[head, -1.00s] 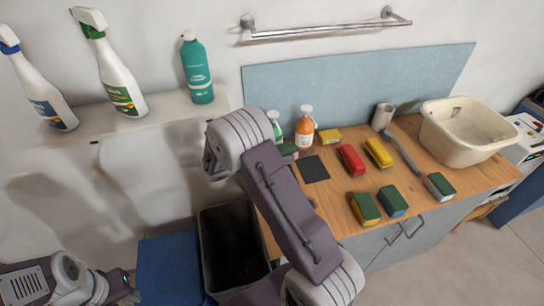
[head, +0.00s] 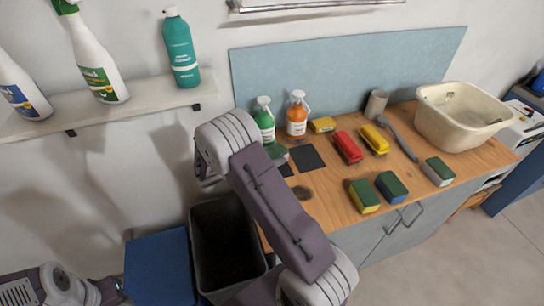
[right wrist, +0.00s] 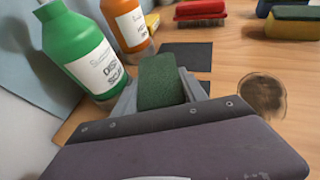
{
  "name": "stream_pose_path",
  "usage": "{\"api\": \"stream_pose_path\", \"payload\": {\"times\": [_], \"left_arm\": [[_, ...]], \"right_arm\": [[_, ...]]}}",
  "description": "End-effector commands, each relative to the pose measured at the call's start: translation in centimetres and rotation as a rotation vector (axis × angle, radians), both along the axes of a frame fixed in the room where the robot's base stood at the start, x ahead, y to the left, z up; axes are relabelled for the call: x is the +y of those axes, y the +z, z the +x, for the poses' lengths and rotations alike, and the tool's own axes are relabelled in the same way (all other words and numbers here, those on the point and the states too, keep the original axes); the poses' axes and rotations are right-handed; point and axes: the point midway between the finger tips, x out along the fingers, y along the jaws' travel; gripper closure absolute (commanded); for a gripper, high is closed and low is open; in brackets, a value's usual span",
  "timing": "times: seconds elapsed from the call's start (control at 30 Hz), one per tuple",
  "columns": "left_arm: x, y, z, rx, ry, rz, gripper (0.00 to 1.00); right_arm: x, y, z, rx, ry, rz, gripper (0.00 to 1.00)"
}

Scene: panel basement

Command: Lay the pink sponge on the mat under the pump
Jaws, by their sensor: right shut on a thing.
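My right gripper (right wrist: 164,86) is shut on a sponge (right wrist: 157,78). Only the sponge's green scouring top shows; no pink side is visible. In the head view the sponge (head: 276,152) is at the counter's left end, just in front of the green bottle (head: 264,120), and my arm hides most of the gripper. A black square mat (head: 307,158) lies right of the sponge. A second dark patch (head: 286,170), perhaps another mat, shows partly beside my arm. An orange pump bottle (head: 297,116) stands behind. My left gripper (head: 118,283) is low at the left, its jaws unclear.
A red brush (head: 347,147), a yellow brush (head: 374,139) and several other sponges lie on the wooden counter. A dark round stain (head: 302,192) marks the front. A cream basin (head: 460,125) stands at the right. A dark bin (head: 228,250) is below left.

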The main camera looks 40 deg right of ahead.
Motion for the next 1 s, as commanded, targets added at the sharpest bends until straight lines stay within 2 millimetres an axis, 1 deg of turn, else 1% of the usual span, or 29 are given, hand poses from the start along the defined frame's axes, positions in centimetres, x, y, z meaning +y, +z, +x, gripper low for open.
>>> {"api": "stream_pose_path", "payload": {"times": [0.17, 0.73, 0.77, 0.8, 0.83, 0.87, 1.0], "left_arm": [[0.0, -0.1, 0.0, 0.0, 0.0, 0.0, 0.64], [0.0, -0.9, 0.0, 0.0, 0.0, 0.0, 0.64], [0.0, -0.9, 0.0, 0.0, 0.0, 0.0, 0.64], [0.0, -0.8, 0.0, 0.0, 0.0, 0.0, 0.64], [0.0, -0.8, 0.0, 0.0, 0.0, 0.0, 0.64], [0.0, -0.8, 0.0, 0.0, 0.0, 0.0, 0.64], [0.0, -0.8, 0.0, 0.0, 0.0, 0.0, 0.64]], "right_arm": [[0.0, -0.1, 0.0, 0.0, 0.0, 0.0, 0.93], [0.0, -1.2, 0.0, 0.001, 0.0, 0.0, 0.93], [0.0, -1.2, 0.0, 0.0, 0.0, 0.0, 0.47], [0.0, -1.1, 0.0, 0.0, 0.0, 0.0, 0.36], [0.0, -1.1, 0.0, 0.0, 0.0, 0.0, 0.28], [0.0, -1.1, 0.0, 0.0, 0.0, 0.0, 0.25], [0.0, -1.1, 0.0, 0.0, 0.0, 0.0, 0.25]]}}
